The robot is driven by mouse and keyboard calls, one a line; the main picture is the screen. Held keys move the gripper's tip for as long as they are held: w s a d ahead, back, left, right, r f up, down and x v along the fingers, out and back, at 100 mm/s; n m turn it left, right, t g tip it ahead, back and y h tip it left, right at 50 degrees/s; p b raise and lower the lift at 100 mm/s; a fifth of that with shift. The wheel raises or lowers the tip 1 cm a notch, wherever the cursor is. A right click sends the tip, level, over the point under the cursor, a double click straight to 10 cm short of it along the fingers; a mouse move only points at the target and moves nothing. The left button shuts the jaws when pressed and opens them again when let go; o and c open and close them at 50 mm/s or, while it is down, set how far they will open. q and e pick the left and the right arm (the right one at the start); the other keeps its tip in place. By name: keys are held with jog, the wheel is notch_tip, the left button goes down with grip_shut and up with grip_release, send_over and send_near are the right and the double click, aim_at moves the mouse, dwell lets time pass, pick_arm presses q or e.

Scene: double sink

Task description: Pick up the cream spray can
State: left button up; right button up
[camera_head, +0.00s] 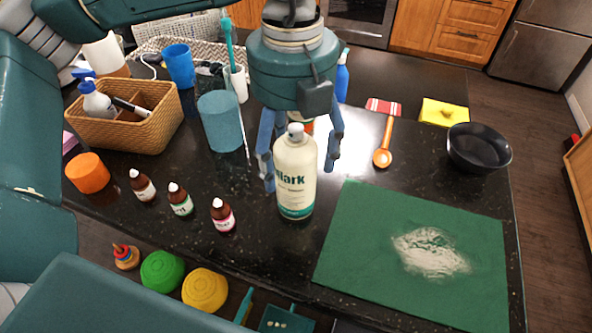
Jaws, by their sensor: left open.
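The cream spray can (296,165) stands upright on the black counter, with a white cap, dark lettering and a green band at its foot. My left gripper (299,167) reaches down over it from above. Its blue fingers are spread, one on each side of the can's upper part. The fingers look apart from the can, but I cannot tell how far behind or beside it they are. My right gripper does not show.
Small dropper bottles (222,216) stand left of the can. A blue-grey cylinder (220,121) and a wicker basket (128,118) are behind them. A green mat (350,235) with pale powder lies right. An orange-handled spatula (383,152) and black bowl (478,150) lie beyond.

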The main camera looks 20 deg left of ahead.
pick_arm(q)
jog(key=f, duration=0.1)
jog(key=f+p, duration=0.2)
jog(key=shift+s+d+f, duration=0.2)
jog(key=shift+d+f, duration=0.05)
jog(key=shift+f, duration=0.55)
jog(key=shift+w, duration=0.1)
jog(key=c, duration=1.7)
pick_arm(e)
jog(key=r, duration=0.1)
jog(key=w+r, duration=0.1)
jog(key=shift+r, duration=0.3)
